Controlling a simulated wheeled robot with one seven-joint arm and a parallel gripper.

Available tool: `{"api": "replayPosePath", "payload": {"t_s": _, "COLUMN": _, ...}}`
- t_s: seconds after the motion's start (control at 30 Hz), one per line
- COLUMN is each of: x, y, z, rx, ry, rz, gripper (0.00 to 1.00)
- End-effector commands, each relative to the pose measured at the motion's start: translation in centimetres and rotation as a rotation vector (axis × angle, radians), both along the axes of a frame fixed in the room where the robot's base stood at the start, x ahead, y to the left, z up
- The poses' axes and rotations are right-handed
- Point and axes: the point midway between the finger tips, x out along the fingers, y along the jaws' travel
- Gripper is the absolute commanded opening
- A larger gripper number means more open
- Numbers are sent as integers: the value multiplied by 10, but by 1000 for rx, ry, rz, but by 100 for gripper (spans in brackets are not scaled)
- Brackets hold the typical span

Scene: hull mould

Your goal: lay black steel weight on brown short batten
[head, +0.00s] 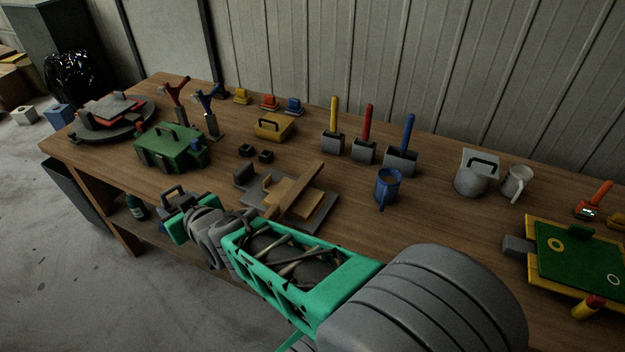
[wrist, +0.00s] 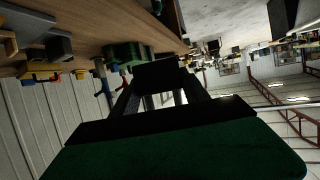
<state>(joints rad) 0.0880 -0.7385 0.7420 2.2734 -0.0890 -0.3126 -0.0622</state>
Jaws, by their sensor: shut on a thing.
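The black steel weight (head: 173,194), a dark block with a handle on top, is in my gripper (head: 180,212) in the head view, left of the mould. In the wrist view the dark block (wrist: 158,75) shows between the fingers. The gripper is shut on it, near the table's front edge; its height above the table is hard to tell. The brown short batten (head: 301,188) lies slanting across a tan block (head: 313,208) on a grey plate (head: 262,192), right of my gripper. My arm passes close in front of the plate.
A green toolbox (head: 170,146) stands behind my gripper. Bare tabletop (head: 440,215) shows beyond the mug.

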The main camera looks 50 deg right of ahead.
Motion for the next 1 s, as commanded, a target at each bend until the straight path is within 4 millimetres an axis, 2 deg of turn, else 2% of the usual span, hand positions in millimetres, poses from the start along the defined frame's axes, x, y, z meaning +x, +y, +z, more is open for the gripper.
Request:
{"api": "replayPosePath", "payload": {"t_s": 0.03, "x": -1, "y": -15, "z": -5, "rx": 2, "ry": -1, "rz": -13, "gripper": 0}}
{"api": "replayPosePath", "payload": {"t_s": 0.17, "x": -10, "y": -51, "z": -19, "rx": 3, "ry": -1, "rz": -8, "gripper": 0}}
{"api": "replayPosePath", "payload": {"t_s": 0.3, "x": -26, "y": -86, "z": -26, "rx": 3, "ry": -1, "rz": 26, "gripper": 0}}
{"api": "replayPosePath", "payload": {"t_s": 0.47, "x": -54, "y": -126, "z": -16, "rx": 0, "ry": -3, "rz": 93, "gripper": 0}}
{"api": "replayPosePath", "payload": {"t_s": 0.6, "x": -93, "y": -161, "z": 6, "rx": -5, "ry": -3, "rz": 167, "gripper": 0}}
{"api": "replayPosePath", "payload": {"t_s": 0.7, "x": -123, "y": -179, "z": 24, "rx": -6, "ry": -2, "rz": 213, "gripper": 0}}
{"api": "replayPosePath", "payload": {"t_s": 0.8, "x": -147, "y": -189, "z": 38, "rx": -6, "ry": -2, "rz": 246, "gripper": 0}}
{"api": "replayPosePath", "payload": {"t_s": 0.9, "x": -159, "y": -193, "z": 44, "rx": -4, "ry": -2, "rz": 265, "gripper": 0}}
{"api": "replayPosePath", "payload": {"t_s": 1.0, "x": -154, "y": -200, "z": 42, "rx": -1, "ry": -2, "rz": 273, "gripper": 0}}
